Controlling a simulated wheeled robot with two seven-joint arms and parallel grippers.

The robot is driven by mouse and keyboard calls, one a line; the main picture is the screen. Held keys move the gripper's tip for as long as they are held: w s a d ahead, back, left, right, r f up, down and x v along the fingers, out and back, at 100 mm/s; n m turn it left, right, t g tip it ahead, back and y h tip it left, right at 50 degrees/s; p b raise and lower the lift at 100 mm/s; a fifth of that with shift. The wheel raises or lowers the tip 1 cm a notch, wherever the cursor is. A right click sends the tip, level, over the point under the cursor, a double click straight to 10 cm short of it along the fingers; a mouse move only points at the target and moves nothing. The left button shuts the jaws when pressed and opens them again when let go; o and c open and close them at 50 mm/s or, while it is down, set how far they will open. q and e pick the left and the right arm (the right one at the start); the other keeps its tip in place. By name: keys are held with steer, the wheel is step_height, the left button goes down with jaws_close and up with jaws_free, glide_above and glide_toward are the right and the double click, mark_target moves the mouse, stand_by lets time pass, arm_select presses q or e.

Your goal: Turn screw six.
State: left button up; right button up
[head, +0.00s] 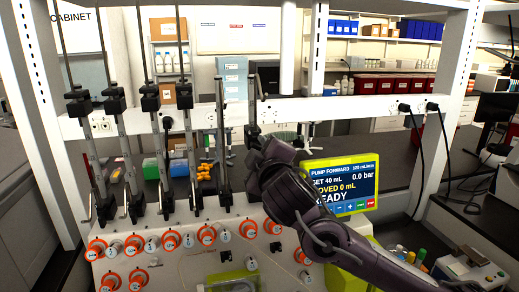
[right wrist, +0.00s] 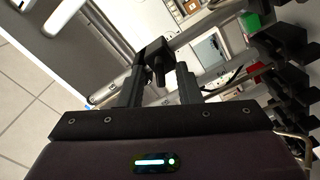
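A row of upright rods with black clamps and screws stands along the white rail in the head view. The rightmost one, which I take for screw six (head: 254,87), stands directly above my right gripper (head: 253,138). My right gripper comes in from the lower right, its fingers at that rod. In the right wrist view, the two dark fingers (right wrist: 160,78) are apart. A black block with a knob (right wrist: 156,58) shows between and just beyond their tips. Whether a finger touches it cannot be seen. My left gripper is not in view.
The cell processor's white front panel (head: 175,268) carries several orange-ringed knobs below the rods. A lime-framed pump screen (head: 343,185) stands close right of my right arm. A white shelf post (head: 452,70) and plugged-in cables (head: 405,107) are farther right.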

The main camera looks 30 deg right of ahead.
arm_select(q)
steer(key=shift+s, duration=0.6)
arm_select(e)
jaws_close()
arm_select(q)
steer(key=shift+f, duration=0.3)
arm_select(e)
steer(key=shift+f, duration=0.1)
steer(key=m+b, duration=0.4)
steer(key=m, duration=0.5)
steer(key=shift+b, duration=0.35)
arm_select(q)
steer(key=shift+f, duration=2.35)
arm_select(e)
steer(key=shift+m, duration=1.4)
jaws_free()
